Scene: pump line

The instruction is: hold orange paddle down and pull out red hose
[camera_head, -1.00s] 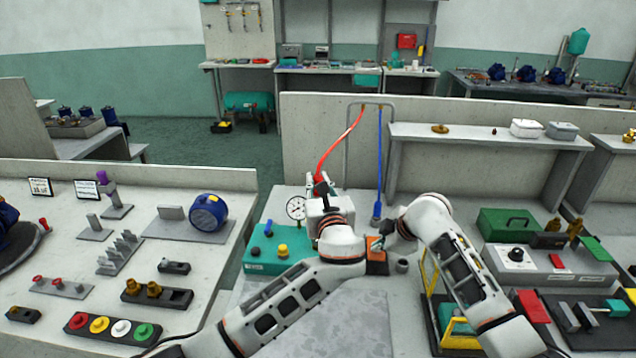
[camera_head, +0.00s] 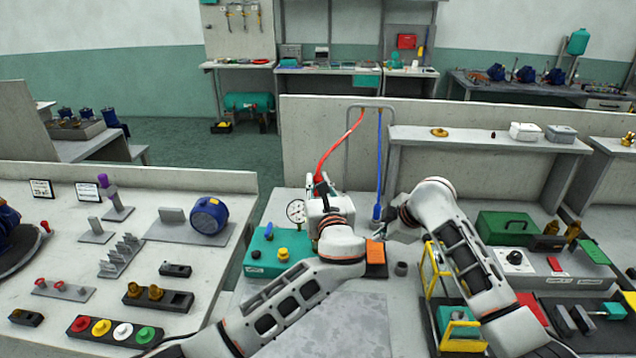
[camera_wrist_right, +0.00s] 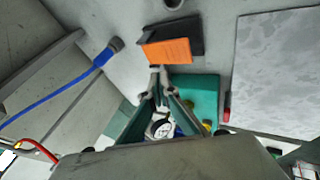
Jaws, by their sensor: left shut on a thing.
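The red hose (camera_head: 335,147) hangs from the frame at the back and curves down to my left gripper (camera_head: 320,186). My left gripper is shut on the hose's lower end, which the fingers and wrist partly hide. I cannot tell whether that end is still seated. The orange paddle (camera_head: 376,252), on a dark base, is to the right of my left wrist. It also shows in the right wrist view (camera_wrist_right: 168,51). My right gripper (camera_wrist_right: 158,70) looks shut and empty, its tips close to the paddle's edge. I cannot tell whether they touch it or how far the paddle is pressed.
A blue hose (camera_head: 379,165) hangs to the right of the red one. A teal box (camera_head: 262,266) with knobs and a gauge (camera_head: 296,211) stand left of my left wrist. A yellow frame (camera_head: 433,270) is below my right arm. A grey plate (camera_head: 345,325) lies clear in front.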

